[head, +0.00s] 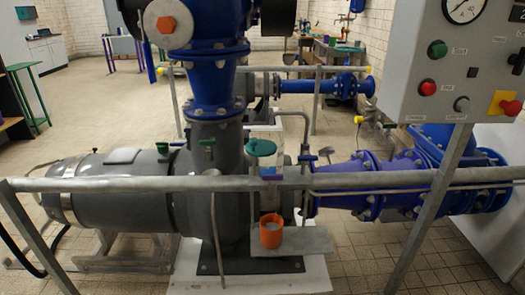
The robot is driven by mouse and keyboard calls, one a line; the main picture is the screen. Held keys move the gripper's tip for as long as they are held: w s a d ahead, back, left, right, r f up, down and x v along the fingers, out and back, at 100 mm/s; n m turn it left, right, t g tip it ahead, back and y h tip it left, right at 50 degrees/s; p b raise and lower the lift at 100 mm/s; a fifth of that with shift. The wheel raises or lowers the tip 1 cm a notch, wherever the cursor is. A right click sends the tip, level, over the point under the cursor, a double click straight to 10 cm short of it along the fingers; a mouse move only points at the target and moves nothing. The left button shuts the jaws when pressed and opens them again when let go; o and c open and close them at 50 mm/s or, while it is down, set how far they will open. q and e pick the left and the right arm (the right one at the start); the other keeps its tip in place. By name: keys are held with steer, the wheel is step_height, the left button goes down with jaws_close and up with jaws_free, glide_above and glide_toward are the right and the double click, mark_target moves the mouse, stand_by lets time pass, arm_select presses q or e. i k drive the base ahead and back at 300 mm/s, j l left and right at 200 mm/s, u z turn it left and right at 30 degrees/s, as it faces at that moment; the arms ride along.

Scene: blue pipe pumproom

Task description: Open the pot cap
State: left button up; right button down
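A teal-green round cap (260,148) shows in the middle of the head view, just above the grey front rail. Below it is what looks like a clear pot (270,172) with a bluish label or content; its outline is hard to make out. The cap appears to sit on or right over this pot, but I cannot tell how firmly. Neither of my grippers shows in the view.
A grey rail (130,184) crosses in front of the pump (120,195). An orange cup (271,232) with pale content stands on a grey plate (310,240). Blue pipes (390,175) run right. A control box (450,60) hangs at upper right. Tiled floor is free at left.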

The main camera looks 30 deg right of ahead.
mark_target(257, 148)
steer(key=l+u, duration=0.1)
steer(key=l, duration=0.55)
steer(key=i+l+u, duration=0.1)
steer(key=l, duration=0.55)
